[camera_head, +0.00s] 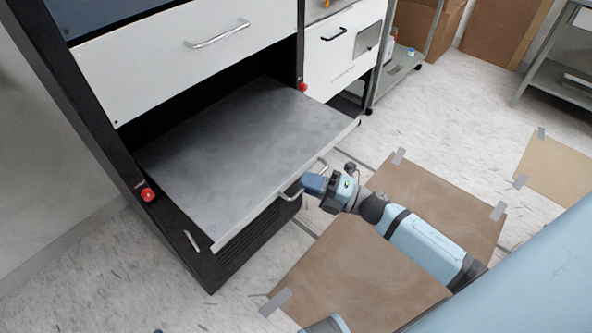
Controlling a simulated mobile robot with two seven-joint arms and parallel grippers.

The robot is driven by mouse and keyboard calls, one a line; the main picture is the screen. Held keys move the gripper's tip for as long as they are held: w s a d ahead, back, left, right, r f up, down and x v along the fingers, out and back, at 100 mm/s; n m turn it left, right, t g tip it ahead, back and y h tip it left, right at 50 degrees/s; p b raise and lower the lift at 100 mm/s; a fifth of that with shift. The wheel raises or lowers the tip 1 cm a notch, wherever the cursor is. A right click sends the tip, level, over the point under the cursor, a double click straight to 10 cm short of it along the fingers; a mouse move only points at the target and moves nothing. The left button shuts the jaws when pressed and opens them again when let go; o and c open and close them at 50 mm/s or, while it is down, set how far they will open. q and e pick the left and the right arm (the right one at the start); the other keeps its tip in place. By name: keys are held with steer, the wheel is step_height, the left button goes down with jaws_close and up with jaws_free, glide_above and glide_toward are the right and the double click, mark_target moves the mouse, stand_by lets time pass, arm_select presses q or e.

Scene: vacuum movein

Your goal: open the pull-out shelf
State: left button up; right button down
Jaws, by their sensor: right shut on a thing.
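The pull-out shelf (235,150) is a flat grey metal plate low in a black cabinet frame. It stands well out from the frame, under a white drawer. A silver bar handle (322,165) is on its front edge. My right gripper (303,187) is at this handle, shut on it, with the arm reaching in from the lower right. The fingertips are small in the view and partly hidden by the gripper's body. My left gripper is not in view.
The white drawer (150,62) above the shelf is closed. A second white-fronted unit (340,62) stands to its right, with a grey cart (398,65) beyond. Brown cardboard sheets (345,265) are taped to the floor in front. A red button (148,194) is on the frame's left post.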

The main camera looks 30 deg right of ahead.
steer(key=shift+s, duration=0.25)
steer(key=shift+d, duration=0.1)
steer(key=c, duration=1.2)
jaws_free()
steer(key=v, duration=1.3)
steer(key=shift+s+d+f, duration=0.15)
steer(key=shift+s+d, duration=0.1)
steer(key=shift+a, duration=0.1)
